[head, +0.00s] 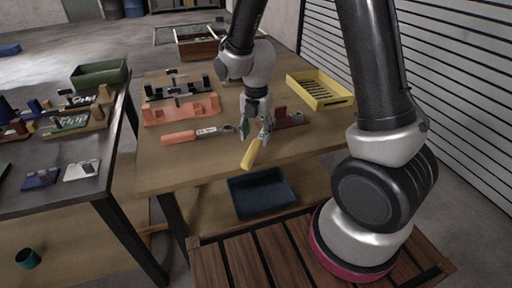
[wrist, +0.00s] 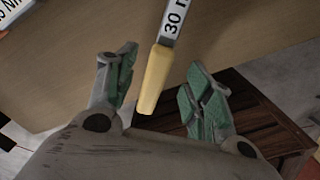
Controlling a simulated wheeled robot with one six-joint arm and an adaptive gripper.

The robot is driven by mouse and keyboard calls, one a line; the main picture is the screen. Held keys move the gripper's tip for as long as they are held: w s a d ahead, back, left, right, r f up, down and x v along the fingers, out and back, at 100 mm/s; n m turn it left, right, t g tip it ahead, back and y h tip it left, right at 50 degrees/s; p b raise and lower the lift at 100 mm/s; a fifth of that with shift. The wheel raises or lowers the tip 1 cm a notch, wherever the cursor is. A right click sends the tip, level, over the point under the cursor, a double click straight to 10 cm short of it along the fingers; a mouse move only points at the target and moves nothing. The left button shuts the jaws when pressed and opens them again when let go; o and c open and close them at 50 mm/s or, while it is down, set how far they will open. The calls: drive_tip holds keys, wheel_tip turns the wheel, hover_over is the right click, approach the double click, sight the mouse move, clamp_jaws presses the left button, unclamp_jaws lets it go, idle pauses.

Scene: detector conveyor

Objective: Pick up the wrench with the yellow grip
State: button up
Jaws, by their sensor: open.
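The wrench with the yellow grip (head: 251,153) lies on the wooden table near its front edge, just below my gripper in the head view. In the wrist view its yellow grip (wrist: 155,78) points down between the two fingers, and its metal shank with a "30" label runs up out of the picture. My gripper (head: 257,134) is open, with green-padded fingers either side of the grip in the wrist view (wrist: 163,88). It is empty; I cannot tell how high it is above the grip. The wrench's head is hidden in both views.
A wrench with an orange grip (head: 179,138) lies to the left on the table. Behind it are orange holders (head: 180,109). A yellow tray (head: 320,90) stands at the back right. A dark blue bin (head: 262,193) sits below the table's front edge. A dark table (head: 62,200) stands left.

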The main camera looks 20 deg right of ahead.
sight(255, 143)
wheel_tip(255, 143, down, 4)
drive_tip(key=shift+s+f, duration=0.1)
drive_tip(key=shift+f, duration=0.05)
drive_tip(key=shift+a, duration=0.1)
clamp_jaws()
